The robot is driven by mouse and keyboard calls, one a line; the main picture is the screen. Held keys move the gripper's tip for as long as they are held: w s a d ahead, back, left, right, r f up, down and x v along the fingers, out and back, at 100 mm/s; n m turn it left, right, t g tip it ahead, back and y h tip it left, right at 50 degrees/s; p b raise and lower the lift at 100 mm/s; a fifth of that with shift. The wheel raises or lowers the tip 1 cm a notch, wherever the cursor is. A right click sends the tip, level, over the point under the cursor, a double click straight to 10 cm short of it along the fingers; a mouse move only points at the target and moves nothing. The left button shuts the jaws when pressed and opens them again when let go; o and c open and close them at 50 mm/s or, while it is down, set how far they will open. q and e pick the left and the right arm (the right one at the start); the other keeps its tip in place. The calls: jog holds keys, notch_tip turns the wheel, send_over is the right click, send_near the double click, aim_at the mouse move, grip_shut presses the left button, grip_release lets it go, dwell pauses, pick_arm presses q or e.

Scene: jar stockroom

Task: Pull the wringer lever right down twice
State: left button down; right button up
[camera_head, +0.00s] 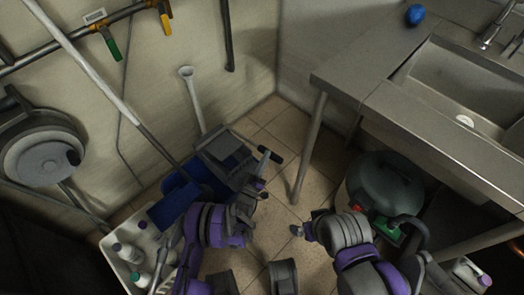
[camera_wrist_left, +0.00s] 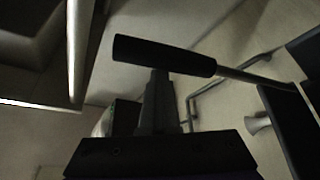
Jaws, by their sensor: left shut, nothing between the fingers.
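The wringer lever (camera_head: 270,155) has a black grip on a thin metal rod. It sticks out from the grey wringer (camera_head: 222,146) on the blue mop bucket (camera_head: 185,192). In the left wrist view the black grip (camera_wrist_left: 150,52) lies across the picture, its rod running to the right. My left gripper (camera_head: 257,184) is just below the lever in the head view. In the wrist view its fingers (camera_wrist_left: 160,78) are together, with nothing between them, and their tips meet the grip's outline; contact is unclear. My right gripper (camera_head: 298,230) is low, apart from the lever; its jaws are too small to read.
A steel sink table (camera_head: 375,100) stands at the right, its leg (camera_head: 308,150) near the lever. A dark round bin (camera_head: 384,185) is below it. A white crate of bottles (camera_head: 125,268) sits at lower left. A mop handle (camera_head: 100,75) leans across the left wall. Tiled floor shows between.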

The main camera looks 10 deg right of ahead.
pick_arm(q)
jog(key=shift+s+d+f+b, duration=0.1)
jog(key=shift+f+b, duration=0.1)
jog(key=shift+f, duration=0.25)
jog(key=shift+s+d+f+b, duration=0.1)
jog(key=shift+f+b, duration=0.05)
jog(key=shift+f, duration=0.3)
notch_tip(320, 180, up, 11)
jog(key=p, duration=0.3)
jog(key=shift+s, duration=0.2)
jog(key=shift+d+f, duration=0.1)
dwell(0.5)
